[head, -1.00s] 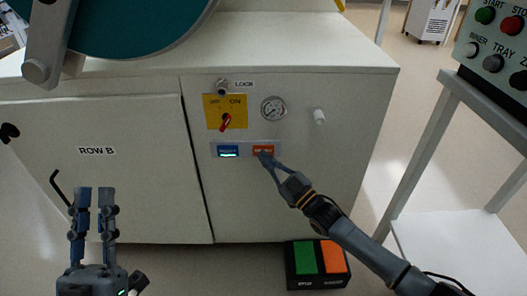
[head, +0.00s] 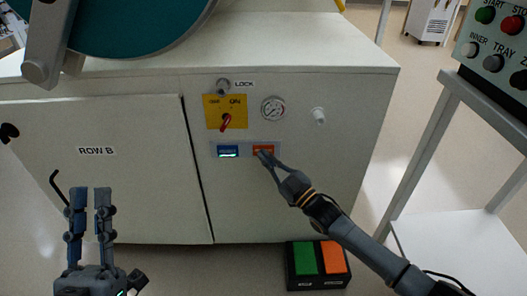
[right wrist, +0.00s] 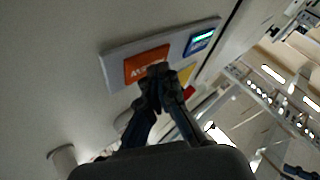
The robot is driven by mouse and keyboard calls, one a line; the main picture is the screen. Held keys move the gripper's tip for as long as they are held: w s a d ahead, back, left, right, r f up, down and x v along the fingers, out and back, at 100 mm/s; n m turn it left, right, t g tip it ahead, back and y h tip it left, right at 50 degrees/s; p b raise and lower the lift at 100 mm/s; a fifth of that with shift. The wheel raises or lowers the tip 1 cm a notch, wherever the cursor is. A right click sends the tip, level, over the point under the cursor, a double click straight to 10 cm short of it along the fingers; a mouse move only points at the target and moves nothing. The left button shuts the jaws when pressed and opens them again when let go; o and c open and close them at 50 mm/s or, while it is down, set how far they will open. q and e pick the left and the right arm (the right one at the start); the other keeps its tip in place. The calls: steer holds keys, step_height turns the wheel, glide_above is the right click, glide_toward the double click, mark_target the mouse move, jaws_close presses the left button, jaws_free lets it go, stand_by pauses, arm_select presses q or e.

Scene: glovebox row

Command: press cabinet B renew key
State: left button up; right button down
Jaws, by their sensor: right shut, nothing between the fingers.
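The cabinet marked ROW B (head: 345,110) has a small panel (head: 245,142) with two keys. The left one is a blue key (head: 228,149) with a lit pale green bar; the right one is an orange key (head: 263,147). Their lettering is too small to read surely. My right gripper (head: 262,154) is shut and empty, its tips at the orange key's lower edge. In the right wrist view the tips (right wrist: 158,70) overlap the orange key (right wrist: 146,62); contact cannot be told. The blue key (right wrist: 199,41) is clear of them. My left gripper (head: 90,190) is open and empty, low at the left.
Above the panel are a yellow plate with a red switch (head: 226,121), a lock (head: 222,87) and a gauge (head: 273,109). A pedal box with green and orange pads (head: 317,258) stands on the floor below. A control box (head: 492,50) on a frame stands at right.

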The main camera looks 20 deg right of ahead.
arm_select(q)
steer(key=shift+s+r, duration=0.25)
steer(key=shift+s, duration=0.05)
arm_select(e)
steer(key=shift+w, duration=0.15)
stand_by(0.3)
arm_select(q)
steer(key=shift+w, duration=0.1)
arm_select(e)
steer(key=shift+s+p, duration=0.3)
steer(key=shift+s, duration=0.1)
arm_select(q)
steer(key=shift+w+d+f+g+y+p, duration=0.15)
steer(key=shift+w+f+g+y, duration=0.15)
steer(key=shift+w+f+g, duration=0.7)
steer(key=shift+w+f+g+y+p, duration=0.15)
steer(key=shift+w+f+g+y, duration=0.25)
steer(key=shift+w+f, duration=0.6)
arm_select(e)
steer(key=shift+s+a, duration=0.2)
steer(key=shift+s, duration=0.2)
arm_select(q)
steer(key=shift+s+f, duration=0.2)
